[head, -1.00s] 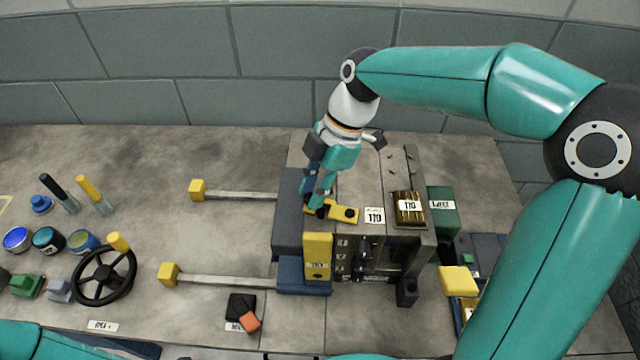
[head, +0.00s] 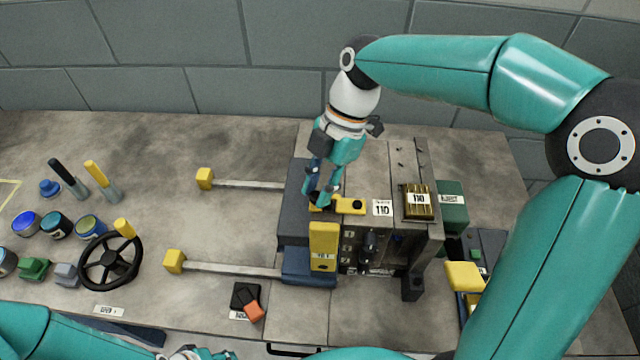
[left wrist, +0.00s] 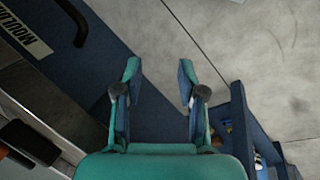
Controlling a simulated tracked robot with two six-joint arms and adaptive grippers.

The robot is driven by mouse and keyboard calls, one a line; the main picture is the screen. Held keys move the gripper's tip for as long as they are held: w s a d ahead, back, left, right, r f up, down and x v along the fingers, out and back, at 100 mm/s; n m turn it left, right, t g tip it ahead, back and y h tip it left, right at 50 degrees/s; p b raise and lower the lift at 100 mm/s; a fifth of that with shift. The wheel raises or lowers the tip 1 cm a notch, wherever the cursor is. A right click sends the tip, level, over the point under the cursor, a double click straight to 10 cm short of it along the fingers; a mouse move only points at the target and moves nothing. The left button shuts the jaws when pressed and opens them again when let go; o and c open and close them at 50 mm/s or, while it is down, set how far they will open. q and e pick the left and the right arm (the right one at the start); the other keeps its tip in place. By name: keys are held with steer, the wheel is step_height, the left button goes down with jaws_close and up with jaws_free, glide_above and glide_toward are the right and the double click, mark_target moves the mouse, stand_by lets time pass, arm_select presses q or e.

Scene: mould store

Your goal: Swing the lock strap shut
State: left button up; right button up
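The yellow lock strap (head: 350,206) lies nearly level in the head view across the top of the mould, from the dark blue half (head: 293,205) to the grey half (head: 370,170). My right gripper (head: 322,201) points down with its fingertips at the strap's left end. Its fingers hide part of that end, and I cannot tell whether they are closed on it. My left gripper (left wrist: 158,78) is open and empty in the left wrist view. In the head view it shows only in part at the bottom edge (head: 195,353).
A yellow upright block (head: 323,247) stands at the mould's front. Two rods with yellow ends (head: 204,179) extend left. A black handwheel (head: 110,262), several paint pots and two upright handles stand further left. A brass block (head: 418,203) sits right of the strap. The bench centre left is clear.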

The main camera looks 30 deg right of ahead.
steer(key=o, duration=0.4)
steer(key=v, duration=1.1)
steer(key=shift+d+r, duration=0.3)
steer(key=shift+r, duration=0.05)
